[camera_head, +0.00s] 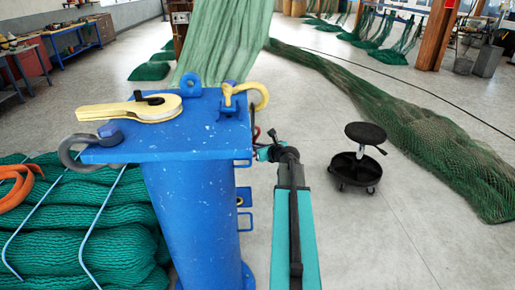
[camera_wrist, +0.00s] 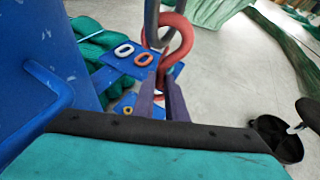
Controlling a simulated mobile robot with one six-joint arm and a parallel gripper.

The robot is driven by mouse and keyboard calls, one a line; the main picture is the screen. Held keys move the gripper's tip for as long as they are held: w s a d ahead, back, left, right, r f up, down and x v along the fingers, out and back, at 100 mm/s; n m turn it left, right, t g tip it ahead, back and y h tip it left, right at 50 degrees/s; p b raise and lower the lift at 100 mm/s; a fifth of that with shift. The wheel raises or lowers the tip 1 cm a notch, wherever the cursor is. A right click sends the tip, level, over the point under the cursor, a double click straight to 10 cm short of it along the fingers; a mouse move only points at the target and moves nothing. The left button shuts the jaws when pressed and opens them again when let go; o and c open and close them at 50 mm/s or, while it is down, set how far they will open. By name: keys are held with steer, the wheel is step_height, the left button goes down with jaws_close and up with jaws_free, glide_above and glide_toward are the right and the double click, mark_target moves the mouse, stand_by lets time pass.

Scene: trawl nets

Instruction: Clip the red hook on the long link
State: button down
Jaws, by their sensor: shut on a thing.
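The red hook (camera_wrist: 187,38) is near the top middle of the wrist view, with its curved part upward. My gripper (camera_wrist: 161,82) is shut on its lower end, between two dark purple fingers. A grey metal piece that looks like the long link (camera_wrist: 151,25) comes down from the top edge at the hook's curve. They overlap in the picture; I cannot tell whether the link is inside the hook. In the head view my gripper (camera_head: 264,150) is beside the blue post, and only a little red (camera_head: 256,133) shows there.
The blue post (camera_head: 195,200) carries a yellow tool (camera_head: 125,110), a grey shackle (camera_head: 75,150) and a yellow hook (camera_head: 255,92). In the wrist view, a white ring (camera_wrist: 123,50) and an orange ring (camera_wrist: 143,60) lie on a blue plate. A black stool (camera_head: 360,165) stands right.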

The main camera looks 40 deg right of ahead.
steer(key=shift+a+f, duration=0.2)
steer(key=shift+f, duration=0.35)
stand_by(0.9)
steer(key=c, duration=1.7)
jaws_free()
steer(key=shift+f, duration=0.1)
steer(key=b+v, duration=0.3)
steer(key=v, duration=0.8)
steer(key=shift+s+b, duration=0.15)
steer(key=shift+b, duration=0.15)
steer(key=shift+s+b, duration=0.1)
steer(key=shift+b, duration=0.2)
